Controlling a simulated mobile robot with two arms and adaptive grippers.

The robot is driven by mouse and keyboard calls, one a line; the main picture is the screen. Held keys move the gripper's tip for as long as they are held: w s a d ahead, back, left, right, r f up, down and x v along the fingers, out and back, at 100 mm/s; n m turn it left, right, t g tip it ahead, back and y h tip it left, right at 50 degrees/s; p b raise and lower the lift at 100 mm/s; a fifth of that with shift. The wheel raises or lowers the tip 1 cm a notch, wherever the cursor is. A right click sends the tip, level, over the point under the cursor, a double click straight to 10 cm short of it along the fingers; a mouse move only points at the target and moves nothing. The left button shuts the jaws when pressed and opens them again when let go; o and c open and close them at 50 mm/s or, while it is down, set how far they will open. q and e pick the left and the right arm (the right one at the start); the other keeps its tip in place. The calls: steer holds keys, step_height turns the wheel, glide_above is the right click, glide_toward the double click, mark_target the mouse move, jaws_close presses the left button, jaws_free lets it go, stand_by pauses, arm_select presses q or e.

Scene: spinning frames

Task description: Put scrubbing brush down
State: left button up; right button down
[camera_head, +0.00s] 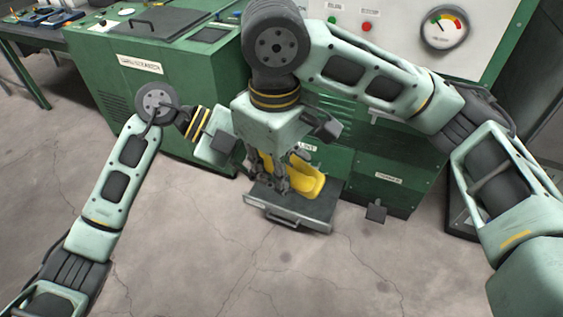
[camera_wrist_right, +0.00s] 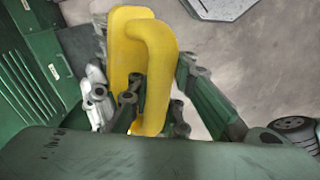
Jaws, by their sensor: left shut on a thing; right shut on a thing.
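The yellow scrubbing brush (camera_head: 306,182) is just above or on a grey metal tray (camera_head: 315,216); I cannot tell whether it touches. In the right wrist view the brush (camera_wrist_right: 152,62) stands up between dark finger links. My right gripper (camera_head: 277,183) points down and is shut on the brush. My left gripper (camera_head: 245,160) reaches in from the left beside it. Its fingers are mostly hidden behind my right wrist, and it appears shut on the brush too.
Green machine cabinets (camera_head: 190,75) stand behind the tray, with a white panel and round gauge (camera_head: 443,27) above. A workbench (camera_head: 40,25) is at the far left. The cracked concrete floor (camera_head: 230,270) in front is clear.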

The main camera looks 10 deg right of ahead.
arm_select(q)
steer(key=shift+f, duration=0.1)
steer(key=c, duration=0.7)
arm_select(e)
steer(key=c, duration=1.6)
jaws_free()
steer(key=shift+r, duration=0.1)
